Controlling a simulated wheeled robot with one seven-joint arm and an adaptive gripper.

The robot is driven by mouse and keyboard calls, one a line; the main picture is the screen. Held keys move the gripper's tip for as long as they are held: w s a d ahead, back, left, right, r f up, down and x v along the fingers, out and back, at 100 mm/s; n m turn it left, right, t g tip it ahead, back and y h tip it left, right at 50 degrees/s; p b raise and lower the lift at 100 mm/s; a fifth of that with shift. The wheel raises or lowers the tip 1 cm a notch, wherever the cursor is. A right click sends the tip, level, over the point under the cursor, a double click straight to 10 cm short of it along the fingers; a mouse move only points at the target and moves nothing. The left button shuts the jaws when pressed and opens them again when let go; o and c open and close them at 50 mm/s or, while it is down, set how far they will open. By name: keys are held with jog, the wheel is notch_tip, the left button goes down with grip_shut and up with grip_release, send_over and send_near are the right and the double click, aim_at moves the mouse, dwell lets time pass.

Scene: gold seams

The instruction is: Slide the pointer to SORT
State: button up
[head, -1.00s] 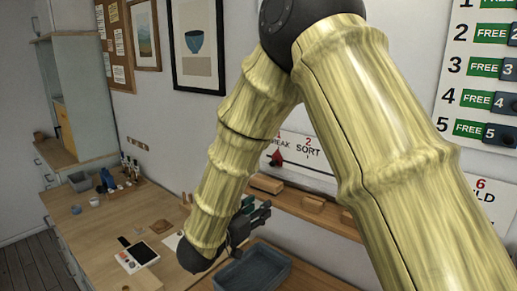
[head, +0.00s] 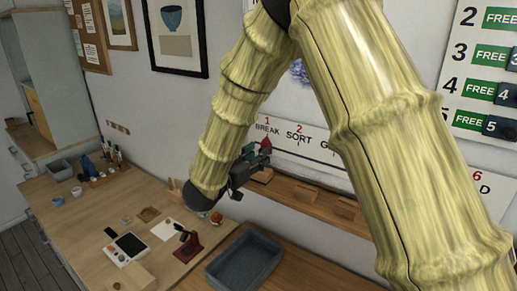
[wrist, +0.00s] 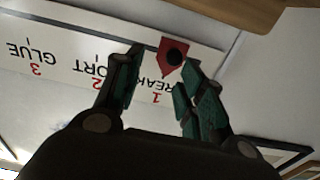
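The red pointer (wrist: 166,48) with a dark round knob is at BREAK on the white label strip (wrist: 60,35), which appears upside down in the wrist view. In the head view the pointer (head: 266,142) shows just below the word BREAK, left of SORT (head: 299,136). My gripper (wrist: 162,58) is open, with one finger on each side of the knob in the wrist view. I cannot tell whether either finger touches it. In the head view my gripper (head: 262,157) is just below the pointer, partly overlapping it.
A wooden ledge (head: 315,201) with wooden blocks runs below the strip. A grey tray (head: 243,262) sits on the workbench below my arm. A dark red stand (head: 188,250) and a white device (head: 126,248) lie to its left. My arm hides the strip's right part.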

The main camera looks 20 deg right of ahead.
aim_at(264, 146)
jog(key=w, duration=0.1)
jog(key=w+f, duration=0.1)
jog(key=w+d+f, duration=0.1)
jog(key=w, duration=0.1)
jog(key=shift+w+d+r+p, duration=0.15)
jog(key=shift+p, duration=0.15)
jog(key=shift+s+d+r, duration=0.1)
jog(key=shift+s+r, duration=0.25)
jog(key=shift+s, duration=0.3)
jog(key=shift+s+r, duration=0.35)
jog(key=shift+s, duration=0.3)
jog(key=shift+c, duration=0.2)
jog(key=shift+w+f, duration=0.55)
jog(key=shift+w, duration=0.3)
jog(key=c, duration=0.7)
grip_shut()
jog(key=shift+s+r, duration=0.1)
jog(key=shift+s, duration=0.1)
